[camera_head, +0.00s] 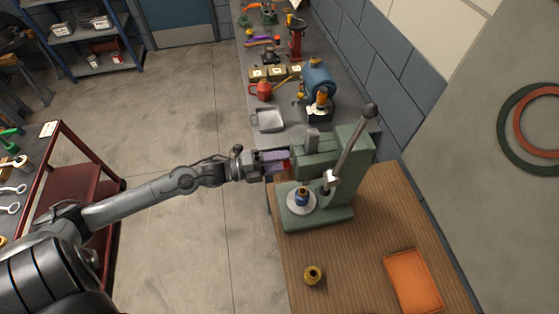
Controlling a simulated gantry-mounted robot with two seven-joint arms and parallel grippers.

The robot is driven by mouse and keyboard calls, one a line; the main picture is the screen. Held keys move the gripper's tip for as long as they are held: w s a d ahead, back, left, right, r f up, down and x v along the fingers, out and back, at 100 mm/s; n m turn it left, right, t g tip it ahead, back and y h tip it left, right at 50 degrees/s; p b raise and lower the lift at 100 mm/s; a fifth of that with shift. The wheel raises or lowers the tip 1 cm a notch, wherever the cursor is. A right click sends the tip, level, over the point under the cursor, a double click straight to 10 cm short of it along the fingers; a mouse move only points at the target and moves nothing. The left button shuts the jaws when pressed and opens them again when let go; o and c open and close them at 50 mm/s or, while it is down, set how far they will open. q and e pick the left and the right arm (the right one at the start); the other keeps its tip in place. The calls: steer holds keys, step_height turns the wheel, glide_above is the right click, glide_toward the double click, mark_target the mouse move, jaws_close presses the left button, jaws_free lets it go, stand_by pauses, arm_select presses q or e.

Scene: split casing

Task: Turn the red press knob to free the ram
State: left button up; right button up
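The green press (345,150) stands on the wooden bench top, with its grey lever (350,145) tilted up to the right. A small part of the red knob (287,164) shows on the left side of the press head. My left gripper (279,162) is at this knob, with its purplish fingers pointing right. The fingers cover most of the knob, so I cannot tell whether they grip it. A blue piece (301,197) with a darker top sits on the pale round plate (312,207) of the press base. My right gripper is not in view.
Behind the press, a grey tray (268,119), a blue machine (319,80) and a red can (262,91) crowd the long counter.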

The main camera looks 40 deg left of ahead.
arm_select(q)
steer(key=shift+o, duration=1.3)
steer(key=b+v, duration=0.1)
steer(key=v, duration=0.9)
steer(key=shift+s+a, duration=0.3)
